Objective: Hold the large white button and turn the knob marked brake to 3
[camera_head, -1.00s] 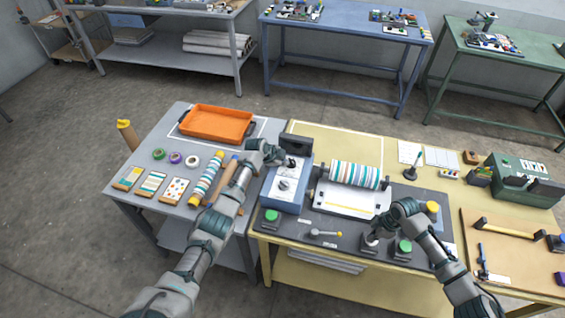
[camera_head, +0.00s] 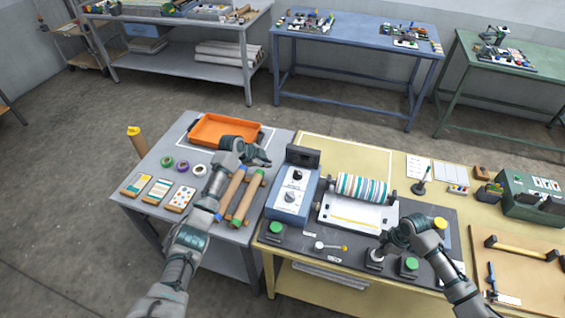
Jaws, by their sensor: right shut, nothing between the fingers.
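The blue control box (camera_head: 283,203) stands left of the striped roller. Its sloped face carries an upper knob (camera_head: 296,175) and a lower knob (camera_head: 290,197). Both are uncovered, but the print is too small to tell which is brake. My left gripper (camera_head: 265,158) is left of the box, over the grey table, touching neither knob. It looks open and empty. My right gripper (camera_head: 381,247) is shut, with its fingertips down at the large white button (camera_head: 374,261) at the front of the dark panel. The gripper partly covers the button, and I cannot tell whether it is pressed.
Green buttons (camera_head: 275,229) (camera_head: 410,264) and a small lever (camera_head: 330,246) are on the dark panel. The striped roller (camera_head: 362,187) is right of the box. An orange tray (camera_head: 205,133) and wooden rolls (camera_head: 248,197) lie on the grey table. A green box (camera_head: 532,197) stands far right.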

